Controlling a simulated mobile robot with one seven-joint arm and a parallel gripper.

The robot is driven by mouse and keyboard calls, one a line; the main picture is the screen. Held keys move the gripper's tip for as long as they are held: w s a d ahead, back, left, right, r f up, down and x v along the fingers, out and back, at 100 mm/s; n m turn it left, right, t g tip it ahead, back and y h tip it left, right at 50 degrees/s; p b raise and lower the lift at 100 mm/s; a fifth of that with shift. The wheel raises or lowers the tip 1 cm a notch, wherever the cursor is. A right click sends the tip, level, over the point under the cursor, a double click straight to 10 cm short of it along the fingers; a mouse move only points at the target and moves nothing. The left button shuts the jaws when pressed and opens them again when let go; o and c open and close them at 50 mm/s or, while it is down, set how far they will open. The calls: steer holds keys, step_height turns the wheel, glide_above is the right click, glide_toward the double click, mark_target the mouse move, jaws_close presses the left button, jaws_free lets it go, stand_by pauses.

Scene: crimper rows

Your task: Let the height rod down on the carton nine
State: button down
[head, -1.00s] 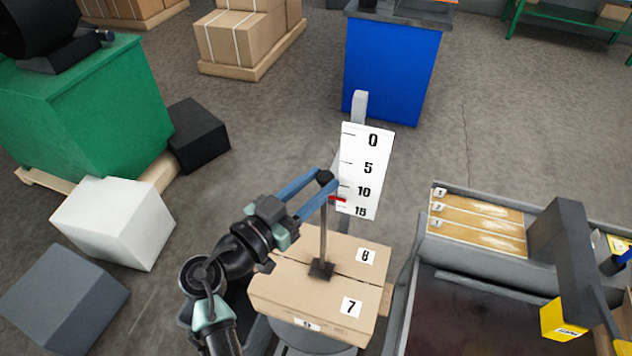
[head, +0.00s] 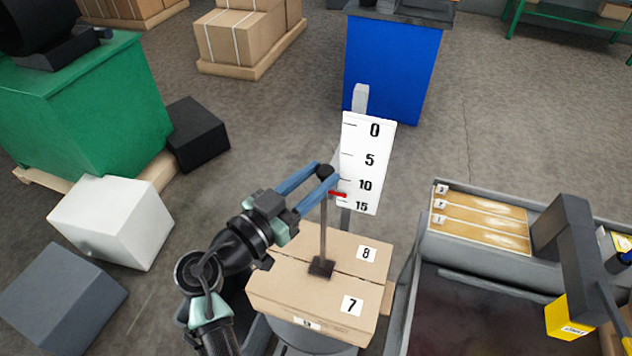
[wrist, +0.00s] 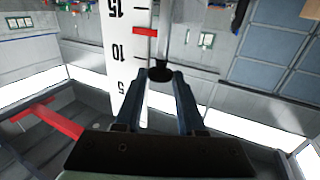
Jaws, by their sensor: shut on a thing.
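The carton (head: 275,290) lies on a round grey stand, with labels 7 and 8 on its top; a small label on its front face looks like a 9. The height rod (head: 323,230) stands upright over the carton, its dark square foot (head: 321,267) at the carton's top seam. The foot appears to rest there; I cannot be sure of contact. My gripper (head: 325,174) is shut on the rod's black top knob, which also shows in the wrist view (wrist: 160,73). The red pointer (head: 337,194) sits between 10 and 15 on the white scale (head: 366,160).
A grey bench (head: 410,265) with a tray of labelled strips (head: 480,218) and a dark upright block with a yellow part (head: 570,318) stand close on the right. A white box (head: 112,220) and a dark grey box (head: 62,298) lie on the floor at left.

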steer(key=shift+f, duration=0.1)
steer(key=c, duration=0.5)
jaws_free()
steer(key=shift+s, duration=0.1)
steer(key=b+v, duration=0.3)
steer(key=v, duration=1)
steer(key=shift+b, duration=0.35)
